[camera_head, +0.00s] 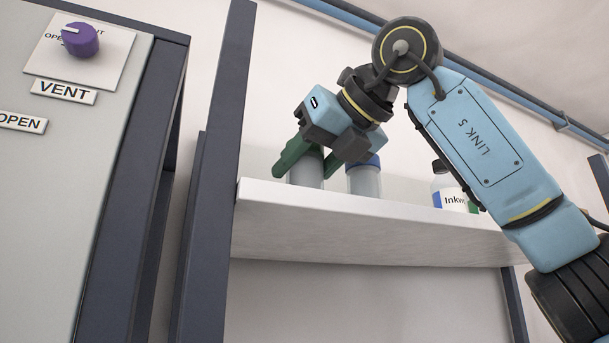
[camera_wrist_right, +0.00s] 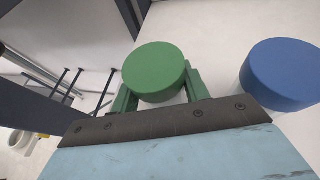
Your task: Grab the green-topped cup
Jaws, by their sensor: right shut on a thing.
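The green-topped cup shows in the right wrist view as a round green top (camera_wrist_right: 156,72) between my right gripper's fingers (camera_wrist_right: 158,95). In the head view its grey body (camera_head: 306,172) stands at the left end of the white shelf, with its top hidden behind my right gripper (camera_head: 309,163). The green fingers are shut on the cup, one on each side. I cannot tell whether its base touches the shelf. My left gripper is not in view.
A blue-topped cup (camera_head: 364,180) stands close to the right on the shelf (camera_head: 370,220). A labelled bottle (camera_head: 452,194) is further right. A dark upright post (camera_head: 215,170) and a panel with a purple knob (camera_head: 80,40) are at left.

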